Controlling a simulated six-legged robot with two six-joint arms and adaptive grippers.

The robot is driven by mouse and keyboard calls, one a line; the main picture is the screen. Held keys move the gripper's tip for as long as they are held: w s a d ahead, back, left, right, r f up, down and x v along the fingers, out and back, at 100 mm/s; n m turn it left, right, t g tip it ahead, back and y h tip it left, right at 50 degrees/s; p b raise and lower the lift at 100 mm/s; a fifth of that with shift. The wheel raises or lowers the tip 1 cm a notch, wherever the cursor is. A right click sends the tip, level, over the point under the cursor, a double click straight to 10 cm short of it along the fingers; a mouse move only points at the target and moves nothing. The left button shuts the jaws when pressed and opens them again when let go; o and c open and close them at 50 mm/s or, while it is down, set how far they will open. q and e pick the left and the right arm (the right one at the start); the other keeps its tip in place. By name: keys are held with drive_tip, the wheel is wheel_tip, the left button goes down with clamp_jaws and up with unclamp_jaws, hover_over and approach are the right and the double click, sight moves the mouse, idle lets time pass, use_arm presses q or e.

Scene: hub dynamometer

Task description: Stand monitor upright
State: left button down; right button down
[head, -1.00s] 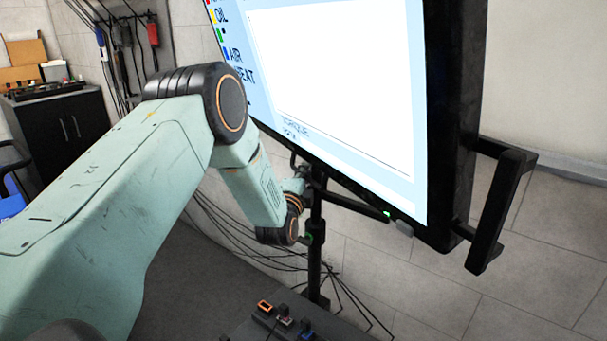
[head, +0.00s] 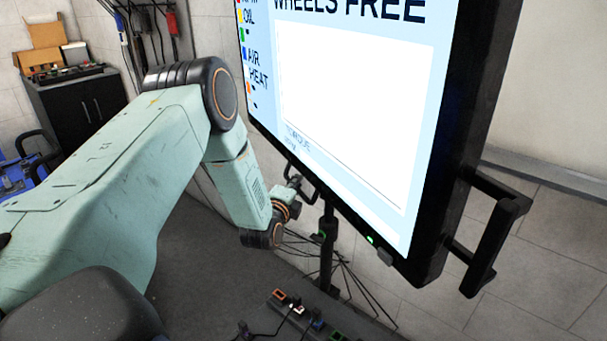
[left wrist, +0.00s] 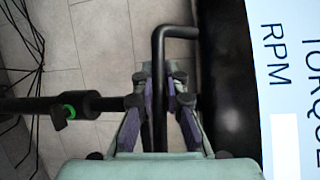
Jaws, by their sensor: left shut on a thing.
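The monitor (head: 350,110) is a large black-framed screen reading "WHEELS FREE", carried on a black pole stand (head: 327,245). Its right edge slants in the head view, with the top farther right than the bottom. A black side handle (head: 490,240) sticks out at its right and is free. My left gripper (head: 291,192) is at the monitor's lower left side. In the left wrist view, my left gripper (left wrist: 160,105) has its fingers closed around the monitor's other black bar handle (left wrist: 158,65). My right gripper is not in view.
A power strip with plugs (head: 300,312) lies low in front of the stand, with loose black cables (head: 350,285) around it. A black cabinet (head: 80,105) stands at the back left. Tiled wall lies behind the monitor.

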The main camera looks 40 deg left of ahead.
use_arm(q)
drive_tip(key=shift+s+a+r+p, duration=0.35)
drive_tip(key=shift+s+a+p, duration=0.1)
drive_tip(key=shift+a+p, duration=0.1)
drive_tip(key=c, duration=1.7)
unclamp_jaws()
drive_tip(key=shift+c, duration=0.2)
drive_tip(key=shift+o, duration=0.4)
drive_tip(key=shift+f, duration=0.2)
drive_tip(key=shift+d, duration=0.1)
drive_tip(key=v, duration=1.2)
